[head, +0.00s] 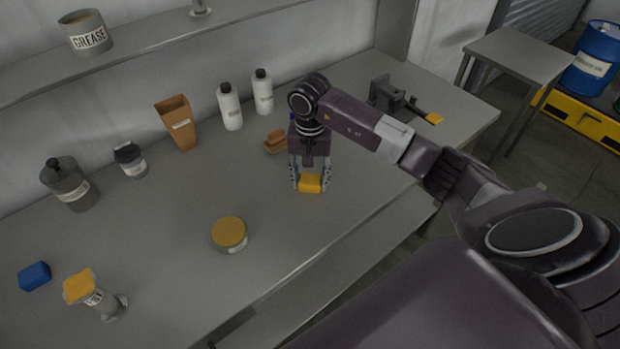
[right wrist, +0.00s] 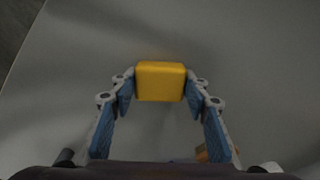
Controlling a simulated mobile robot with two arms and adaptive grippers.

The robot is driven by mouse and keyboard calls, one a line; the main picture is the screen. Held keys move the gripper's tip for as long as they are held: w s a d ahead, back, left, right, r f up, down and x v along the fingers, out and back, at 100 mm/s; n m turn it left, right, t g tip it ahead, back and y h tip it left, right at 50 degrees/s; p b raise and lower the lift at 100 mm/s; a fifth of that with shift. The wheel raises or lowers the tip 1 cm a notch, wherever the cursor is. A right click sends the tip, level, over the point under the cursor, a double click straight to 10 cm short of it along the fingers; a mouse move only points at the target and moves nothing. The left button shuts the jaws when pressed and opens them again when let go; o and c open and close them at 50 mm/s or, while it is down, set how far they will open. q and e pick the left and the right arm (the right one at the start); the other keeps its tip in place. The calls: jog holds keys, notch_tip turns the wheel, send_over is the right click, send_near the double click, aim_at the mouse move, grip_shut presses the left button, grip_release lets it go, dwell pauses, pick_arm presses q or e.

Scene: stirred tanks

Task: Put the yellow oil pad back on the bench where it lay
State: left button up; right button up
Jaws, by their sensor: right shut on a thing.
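The yellow oil pad (head: 310,184) is a small rounded block, held over the middle of the grey bench (head: 185,265). My right gripper (head: 311,178) points down and is shut on it, with a finger on either side. In the right wrist view the yellow pad (right wrist: 160,82) sits level between the blue-padded fingertips of the gripper (right wrist: 158,90), with grey bench surface behind it. I cannot tell whether its underside touches the bench. My left gripper is not in view.
Brown blocks (head: 275,141) lie just behind the gripper. White bottles (head: 230,107) and an orange-brown bin (head: 177,122) stand at the back. Bench around the pad is clear.

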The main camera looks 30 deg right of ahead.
aim_at(310, 179)
jog(key=o, duration=1)
jog(key=shift+r+p, duration=0.2)
jog(key=shift+p, duration=0.15)
notch_tip(310, 179, up, 12)
jog(key=b, duration=0.4)
jog(key=shift+f, duration=0.1)
